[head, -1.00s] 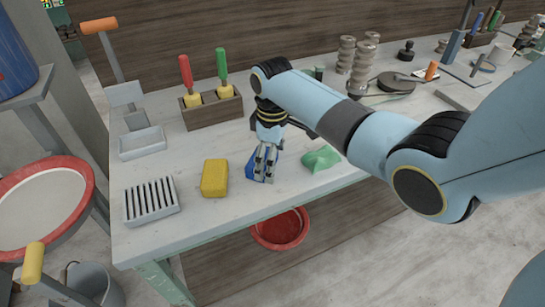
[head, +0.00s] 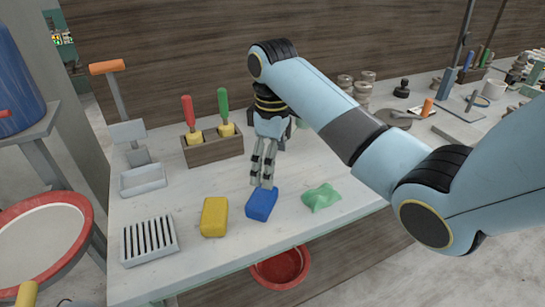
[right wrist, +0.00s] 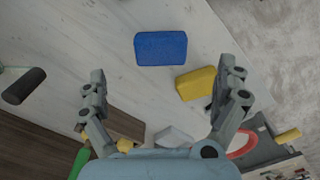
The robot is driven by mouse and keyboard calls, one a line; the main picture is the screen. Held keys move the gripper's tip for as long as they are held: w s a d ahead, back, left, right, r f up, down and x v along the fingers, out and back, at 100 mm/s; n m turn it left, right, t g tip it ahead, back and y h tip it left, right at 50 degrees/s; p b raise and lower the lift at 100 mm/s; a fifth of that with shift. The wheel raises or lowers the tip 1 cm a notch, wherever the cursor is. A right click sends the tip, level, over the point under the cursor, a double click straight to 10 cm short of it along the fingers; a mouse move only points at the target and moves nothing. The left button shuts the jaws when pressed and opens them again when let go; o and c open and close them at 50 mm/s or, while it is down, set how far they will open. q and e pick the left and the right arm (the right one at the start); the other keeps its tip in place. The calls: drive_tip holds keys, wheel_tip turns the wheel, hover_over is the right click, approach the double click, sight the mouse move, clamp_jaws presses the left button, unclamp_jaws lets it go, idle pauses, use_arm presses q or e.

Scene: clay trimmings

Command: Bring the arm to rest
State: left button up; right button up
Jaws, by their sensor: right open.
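My right gripper (head: 263,172) is open and empty. In the head view it hangs above the table, just behind and above a blue block (head: 261,204) that lies on the tabletop. The right wrist view shows the blue block (right wrist: 161,48) beyond the spread fingers (right wrist: 165,95), apart from them. My right arm reaches in from the right of the head view. My left gripper is in neither view.
A yellow block (head: 214,217) and a green lump (head: 321,197) lie either side of the blue block. A slatted grey rack (head: 149,239), a grey tray (head: 143,178) and a wooden tool holder (head: 213,149) stand left. A red bowl (head: 280,270) is below the table edge.

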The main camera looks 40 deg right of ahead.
drive_tip(key=shift+r, duration=0.55)
drive_tip(key=s+a+f+m+t, duration=0.1)
drive_tip(key=s+f, duration=0.1)
drive_tip(key=s, duration=0.4)
drive_tip(key=s+a+f+m+t, duration=0.1)
drive_tip(key=s+a+m, duration=0.1)
drive_tip(key=s, duration=0.5)
drive_tip(key=s+a+r+m+t, duration=0.2)
drive_tip(key=s+r, duration=0.3)
drive_tip(key=s, duration=0.6)
wheel_tip(320, 180, down, 32)
drive_tip(key=d+g+h+b, duration=0.1)
drive_tip(key=d+g+b, duration=0.15)
drive_tip(key=b, duration=0.55)
drive_tip(key=s+f+b, duration=0.4)
drive_tip(key=s+f, duration=0.6)
drive_tip(key=f, duration=0.3)
drive_tip(key=s+d+f+m+b, duration=0.1)
drive_tip(key=s+f+b, duration=0.4)
drive_tip(key=s+f, duration=0.5)
wheel_tip(320, 180, down, 4)
drive_tip(key=shift+d+f+g, duration=0.15)
drive_tip(key=shift+g, duration=0.2)
